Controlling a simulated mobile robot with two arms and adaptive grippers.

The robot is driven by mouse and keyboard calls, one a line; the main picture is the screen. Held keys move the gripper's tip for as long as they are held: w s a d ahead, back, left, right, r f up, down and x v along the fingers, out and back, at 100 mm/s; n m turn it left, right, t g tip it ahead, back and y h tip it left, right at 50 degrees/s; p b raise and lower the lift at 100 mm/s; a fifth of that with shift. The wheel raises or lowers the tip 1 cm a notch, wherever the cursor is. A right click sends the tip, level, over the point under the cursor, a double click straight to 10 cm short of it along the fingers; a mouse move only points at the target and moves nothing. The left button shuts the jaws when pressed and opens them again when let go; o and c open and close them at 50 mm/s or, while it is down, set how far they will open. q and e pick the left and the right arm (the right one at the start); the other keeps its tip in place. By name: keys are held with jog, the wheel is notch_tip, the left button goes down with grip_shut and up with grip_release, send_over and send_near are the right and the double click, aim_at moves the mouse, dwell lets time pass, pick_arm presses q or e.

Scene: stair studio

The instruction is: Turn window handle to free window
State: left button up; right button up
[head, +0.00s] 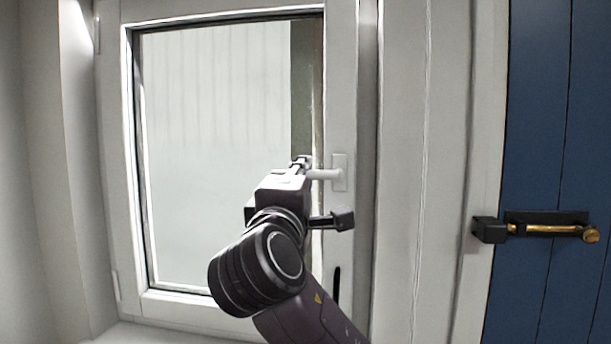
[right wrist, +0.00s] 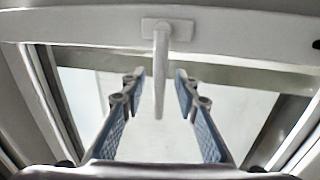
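The white window handle (head: 325,174) sits on a small plate on the right side of the window frame (head: 342,110). In the head view its lever points left, about level. My right gripper (head: 300,163) is at the lever's free end. In the right wrist view the handle (right wrist: 160,75) reaches between the two spread fingers of the right gripper (right wrist: 159,85), with a gap on each side. The window looks shut. The gripper's body hides part of the glass in the head view. My left gripper is not in view.
A blue door (head: 545,130) with a brass bolt (head: 548,229) on a black plate is at the right. A white wall stands close on the left. The window sill (head: 165,335) runs below the frame.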

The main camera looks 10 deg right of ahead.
jog(key=v, duration=1)
jog(key=shift+s, duration=0.1)
